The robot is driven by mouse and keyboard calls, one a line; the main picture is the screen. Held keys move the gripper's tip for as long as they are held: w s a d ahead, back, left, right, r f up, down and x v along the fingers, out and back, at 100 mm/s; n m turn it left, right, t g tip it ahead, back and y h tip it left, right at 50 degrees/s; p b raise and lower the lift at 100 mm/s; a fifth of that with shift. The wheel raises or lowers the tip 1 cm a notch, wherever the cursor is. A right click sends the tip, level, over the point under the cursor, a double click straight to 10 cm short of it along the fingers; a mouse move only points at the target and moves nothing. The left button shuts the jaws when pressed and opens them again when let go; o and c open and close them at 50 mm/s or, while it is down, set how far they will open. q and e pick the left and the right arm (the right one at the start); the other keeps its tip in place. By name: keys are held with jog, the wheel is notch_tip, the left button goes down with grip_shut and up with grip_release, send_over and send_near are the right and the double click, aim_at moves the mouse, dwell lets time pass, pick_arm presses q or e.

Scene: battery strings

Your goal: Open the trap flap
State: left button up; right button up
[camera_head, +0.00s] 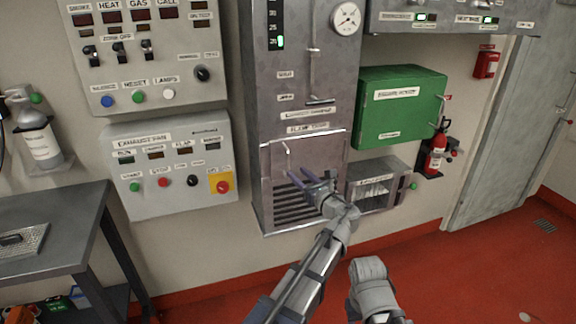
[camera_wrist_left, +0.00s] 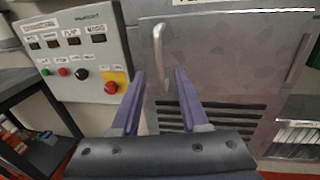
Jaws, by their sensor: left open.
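The trap flap (camera_head: 318,151) is a grey metal panel low on the tall grey cabinet, below a label strip. It looks closed. A small pale bar handle (camera_head: 288,148) sits at its upper left, and vent slots lie in the lower part. My left gripper (camera_head: 307,174) is open in front of the flap, its purple fingers pointing at it. In the left wrist view the flap (camera_wrist_left: 232,55) fills the right half. The handle (camera_wrist_left: 158,55) stands upright just beyond and between the open fingertips (camera_wrist_left: 159,75), with nothing held. My right gripper is not visible.
The exhaust fan panel (camera_head: 180,143) with buttons and knobs is left of the cabinet. A green box (camera_head: 400,112) and a grey open-fronted box (camera_head: 384,170) are at its right. A fire extinguisher (camera_head: 437,150) hangs farther right. A dark table (camera_head: 75,240) stands at left. The red floor is open at right.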

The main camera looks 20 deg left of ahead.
aim_at(288, 179)
pick_arm(q)
jog(key=x, duration=0.7)
jog(key=shift+f, duration=0.1)
grip_shut()
dwell(1.3)
